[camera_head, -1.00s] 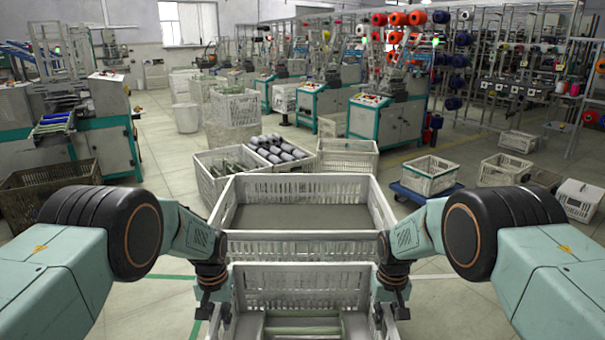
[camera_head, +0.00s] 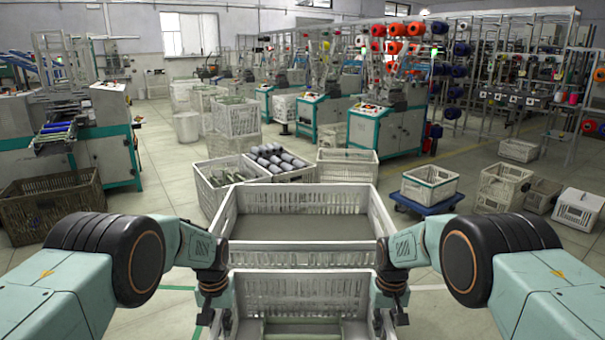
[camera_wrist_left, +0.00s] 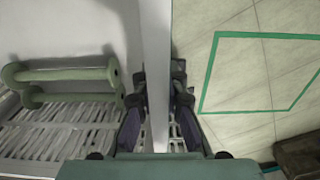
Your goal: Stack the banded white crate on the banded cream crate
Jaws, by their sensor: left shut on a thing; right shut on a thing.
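A white slatted crate (camera_head: 300,291) is close in front of me, cut off by the bottom edge of the head view. Green bobbins (camera_wrist_left: 65,82) lie inside it in the left wrist view. My left gripper (camera_head: 213,310) is shut on its left side wall (camera_wrist_left: 156,60). My right gripper (camera_head: 393,308) is shut at its right side. A larger pale crate (camera_head: 300,251) with a bare grey inside stands just beyond it; I cannot tell whether they touch. No band shows clearly on either crate, and I cannot tell which crate is the banded cream one.
A crate of dark-topped bobbins (camera_head: 277,161) and other pale crates stand beyond. A blue dolly (camera_head: 427,204) bearing a crate is at the right. A brown crate (camera_head: 52,206) is at the left. A green floor line (camera_wrist_left: 208,75) encloses clear floor in the left wrist view.

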